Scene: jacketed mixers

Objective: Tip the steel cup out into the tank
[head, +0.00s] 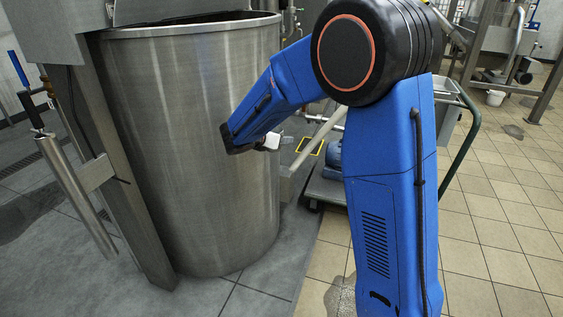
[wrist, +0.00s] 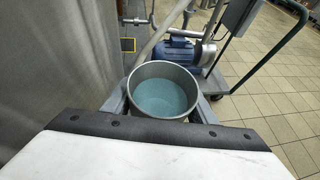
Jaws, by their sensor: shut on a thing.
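The steel cup (wrist: 163,71) is round and open-topped, with pale blue liquid inside, and shows in the middle of the wrist view. My gripper (wrist: 162,105) is shut on it, with a grey finger on each side. The cup looks about upright. The tank (head: 190,150) is a large brushed-steel cylinder at the left of the head view, its rim well above my gripper. Its wall also shows at the left of the wrist view (wrist: 55,70). In the head view my arm hides the cup and most of the gripper, which is beside the tank's right side.
A trolley with a green handle (head: 470,110) and a blue motor (head: 333,155) stands behind my arm; the motor also shows beyond the cup (wrist: 178,53). A steel post (head: 110,190) stands against the tank's left. Tiled floor at the right is mostly clear.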

